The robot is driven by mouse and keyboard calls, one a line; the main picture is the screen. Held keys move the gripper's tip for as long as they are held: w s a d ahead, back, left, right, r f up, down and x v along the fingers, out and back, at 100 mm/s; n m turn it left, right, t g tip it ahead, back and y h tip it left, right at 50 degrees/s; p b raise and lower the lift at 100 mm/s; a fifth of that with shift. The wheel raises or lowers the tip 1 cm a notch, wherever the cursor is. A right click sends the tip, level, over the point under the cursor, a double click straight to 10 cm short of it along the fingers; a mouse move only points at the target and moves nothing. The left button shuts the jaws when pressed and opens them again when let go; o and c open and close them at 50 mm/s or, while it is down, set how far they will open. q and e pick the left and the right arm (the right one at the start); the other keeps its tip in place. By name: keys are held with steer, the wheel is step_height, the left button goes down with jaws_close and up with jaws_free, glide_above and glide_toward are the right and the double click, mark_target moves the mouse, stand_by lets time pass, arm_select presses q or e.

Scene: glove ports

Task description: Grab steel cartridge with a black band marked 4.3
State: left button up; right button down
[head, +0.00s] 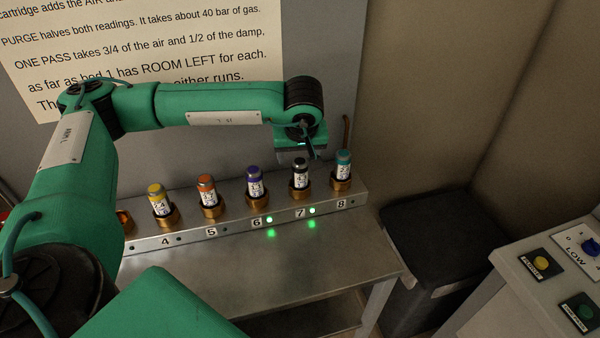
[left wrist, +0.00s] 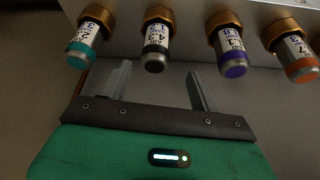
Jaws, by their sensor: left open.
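The steel cartridge with a black band (head: 300,180) stands upright in the brass socket marked 7 on the rack. In the left wrist view the same cartridge (left wrist: 155,48) shows its black band and a white label that reads about 4.3. My left gripper (head: 308,152) is above and just behind this cartridge, apart from it. In the left wrist view its two fingers (left wrist: 163,88) are spread and empty, and the black-banded end lies just beyond them, nearer the left finger. My right gripper is not in view.
The teal-banded cartridge (head: 343,170) in socket 8 and the purple-banded one (head: 255,183) in socket 6 stand close on either side. Orange (head: 208,190) and yellow (head: 158,200) ones are further left. Green lights glow by 6 and 7. The metal bench (head: 330,265) in front is clear.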

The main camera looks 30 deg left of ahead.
mark_target(299, 163)
arm_select(q)
steer(key=x, duration=0.3)
steer(key=shift+f, duration=0.15)
steer(key=shift+w+f+p, duration=0.25)
steer(key=shift+f+p, duration=0.15)
steer(key=shift+p, duration=0.3)
steer(key=p+x, duration=0.1)
steer(key=x, duration=0.2)
steer(key=shift+w+f+p, duration=0.25)
steer(key=shift+f+p, duration=0.05)
steer(key=shift+w+a+f, duration=0.1)
steer(key=shift+w+f, duration=0.05)
steer(key=shift+f, duration=0.3)
steer(key=c, duration=1.1)
steer(key=shift+c, duration=0.6)
steer(key=shift+r, duration=0.1)
